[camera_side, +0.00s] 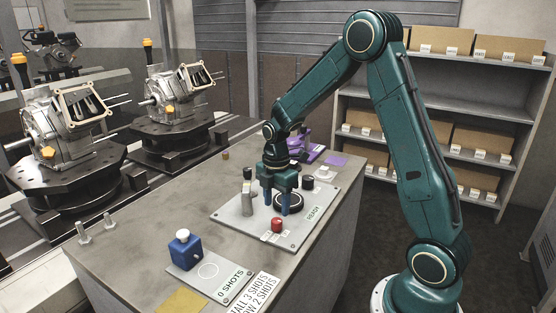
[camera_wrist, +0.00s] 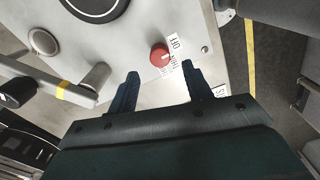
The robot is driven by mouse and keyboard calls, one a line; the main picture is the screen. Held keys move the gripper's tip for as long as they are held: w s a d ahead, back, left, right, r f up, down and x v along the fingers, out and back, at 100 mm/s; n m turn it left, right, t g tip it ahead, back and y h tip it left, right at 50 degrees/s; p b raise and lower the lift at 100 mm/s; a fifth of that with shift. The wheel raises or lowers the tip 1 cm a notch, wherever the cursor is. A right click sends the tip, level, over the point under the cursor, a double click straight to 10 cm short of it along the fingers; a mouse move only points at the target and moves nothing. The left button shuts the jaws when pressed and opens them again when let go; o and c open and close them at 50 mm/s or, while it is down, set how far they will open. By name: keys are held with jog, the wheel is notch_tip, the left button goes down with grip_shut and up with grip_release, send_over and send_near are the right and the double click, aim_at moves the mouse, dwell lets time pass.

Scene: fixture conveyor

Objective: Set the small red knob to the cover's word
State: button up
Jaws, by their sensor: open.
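The small red knob (camera_side: 277,225) stands on a light grey panel (camera_side: 240,223) near its front edge. In the wrist view the red knob (camera_wrist: 159,55) has a pale mark and white labels beside it; one reads OFF, another is partly hidden and hard to read. My gripper (camera_side: 281,208) is open with blue fingers pointing down over the panel, behind the knob in the side view. In the wrist view the gripper (camera_wrist: 162,72) has its fingertips spread, the knob lying just beyond the gap. I cannot tell which part is the cover.
A black round dial (camera_side: 289,202) and a grey post (camera_side: 247,198) stand close to my fingers. A blue block with a white knob (camera_side: 184,250) stands on a plate labelled 0 SHOTS. A partly cut-off sign (camera_side: 262,291) mentions shots. Bench space left of the panel is clear.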

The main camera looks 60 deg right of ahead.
aim_at(277, 220)
jog(key=shift+f, duration=3.3)
jog(key=c, duration=1)
